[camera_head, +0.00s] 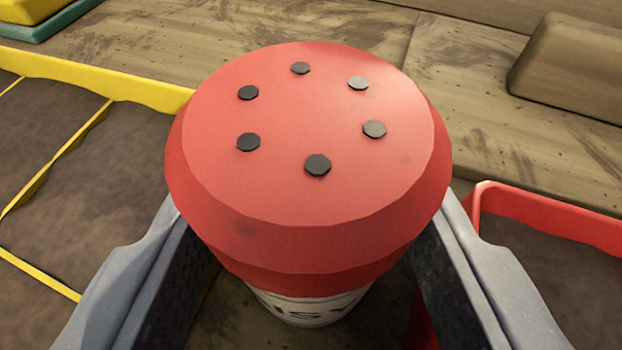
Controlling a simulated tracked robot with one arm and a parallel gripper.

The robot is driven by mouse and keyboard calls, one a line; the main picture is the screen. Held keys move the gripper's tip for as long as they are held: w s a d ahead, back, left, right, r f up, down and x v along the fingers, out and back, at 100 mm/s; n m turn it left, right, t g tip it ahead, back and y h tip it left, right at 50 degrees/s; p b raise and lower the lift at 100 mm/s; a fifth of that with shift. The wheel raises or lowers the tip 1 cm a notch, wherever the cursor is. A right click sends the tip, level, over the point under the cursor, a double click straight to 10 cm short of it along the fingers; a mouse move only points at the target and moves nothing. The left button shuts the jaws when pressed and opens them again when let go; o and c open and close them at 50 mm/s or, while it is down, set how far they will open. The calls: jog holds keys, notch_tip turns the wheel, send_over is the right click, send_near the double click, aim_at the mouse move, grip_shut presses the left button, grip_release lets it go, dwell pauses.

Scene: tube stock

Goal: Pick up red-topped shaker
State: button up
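The red-topped shaker (310,120) fills the middle of the camera view, seen from above. It has a wide red cap with several dark round holes and a white body (310,308) with partly visible dark lettering. It looks upright. My gripper (312,250) is open, with one grey finger on each side of the shaker. Floor shows between the fingers and the white body. The cap overlaps the fingertips in the picture, so I cannot tell whether they touch it. The shaker's base is mostly hidden.
A yellow-edged divided tray (60,65) lies at left. A red-edged tray (545,222) lies at right. A brown block (572,68) sits at upper right. A yellow and green object (32,12) is at the top left corner. The brown surface behind the shaker is clear.

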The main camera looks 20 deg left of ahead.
jog(key=c, duration=0.7)
jog(key=shift+c, duration=0.2)
